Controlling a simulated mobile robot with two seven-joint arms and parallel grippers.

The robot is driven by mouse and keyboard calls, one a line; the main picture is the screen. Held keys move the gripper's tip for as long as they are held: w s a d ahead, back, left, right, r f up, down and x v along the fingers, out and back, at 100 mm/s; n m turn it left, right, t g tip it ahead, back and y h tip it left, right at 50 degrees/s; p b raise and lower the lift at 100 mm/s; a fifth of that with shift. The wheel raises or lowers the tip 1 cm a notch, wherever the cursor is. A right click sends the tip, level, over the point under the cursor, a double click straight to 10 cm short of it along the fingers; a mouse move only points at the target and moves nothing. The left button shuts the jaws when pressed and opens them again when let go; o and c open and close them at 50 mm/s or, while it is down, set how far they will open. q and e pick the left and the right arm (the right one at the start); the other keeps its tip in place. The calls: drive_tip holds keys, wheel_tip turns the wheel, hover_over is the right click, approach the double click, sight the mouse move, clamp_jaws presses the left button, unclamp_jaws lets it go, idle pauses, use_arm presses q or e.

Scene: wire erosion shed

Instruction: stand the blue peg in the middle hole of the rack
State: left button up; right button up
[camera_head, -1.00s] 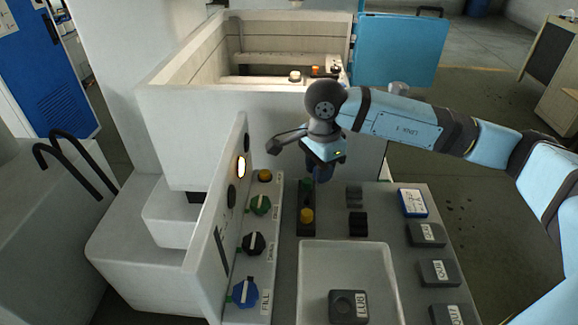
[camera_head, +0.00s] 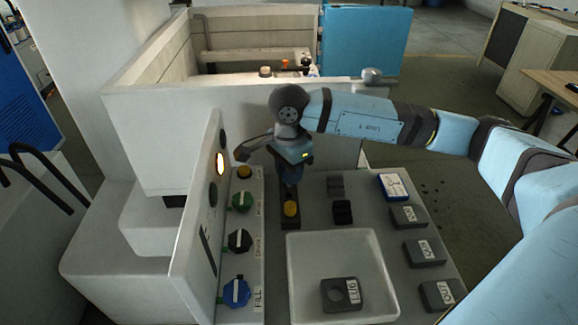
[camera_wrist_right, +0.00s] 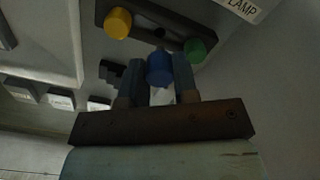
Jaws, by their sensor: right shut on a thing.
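The rack is a dark bar (camera_head: 291,223) on the grey panel; it also shows in the right wrist view (camera_wrist_right: 150,14). A yellow peg (camera_head: 290,209) stands at its near end. A green peg (camera_wrist_right: 195,50) stands at the other end, hidden in the head view behind my right gripper (camera_head: 290,188). The middle hole (camera_wrist_right: 159,32) looks empty between them in the wrist view. My right gripper is shut on the blue peg (camera_wrist_right: 160,68), close to the rack, with the peg's end apart from the hole in that view. My left gripper is not in view.
A white tray (camera_head: 297,300) with a dark block marked PLUG (camera_head: 340,295) lies in front of the rack. An upright panel with knobs (camera_head: 237,291) stands to the left. Small dark blocks (camera_head: 342,212) and labelled blocks (camera_head: 424,252) lie to the right.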

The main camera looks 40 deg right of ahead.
wheel_tip(320, 180, down, 2)
drive_tip(key=shift+f+b, duration=0.1)
drive_tip(key=shift+b, duration=0.3)
drive_tip(key=shift+f+b, duration=0.8)
drive_tip(key=shift+f, duration=0.35)
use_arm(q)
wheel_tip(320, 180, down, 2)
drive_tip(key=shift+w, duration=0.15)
use_arm(e)
drive_tip(key=o, duration=1)
wheel_tip(320, 180, up, 13)
drive_tip(key=shift+f, duration=0.2)
drive_tip(key=shift+r, duration=0.65)
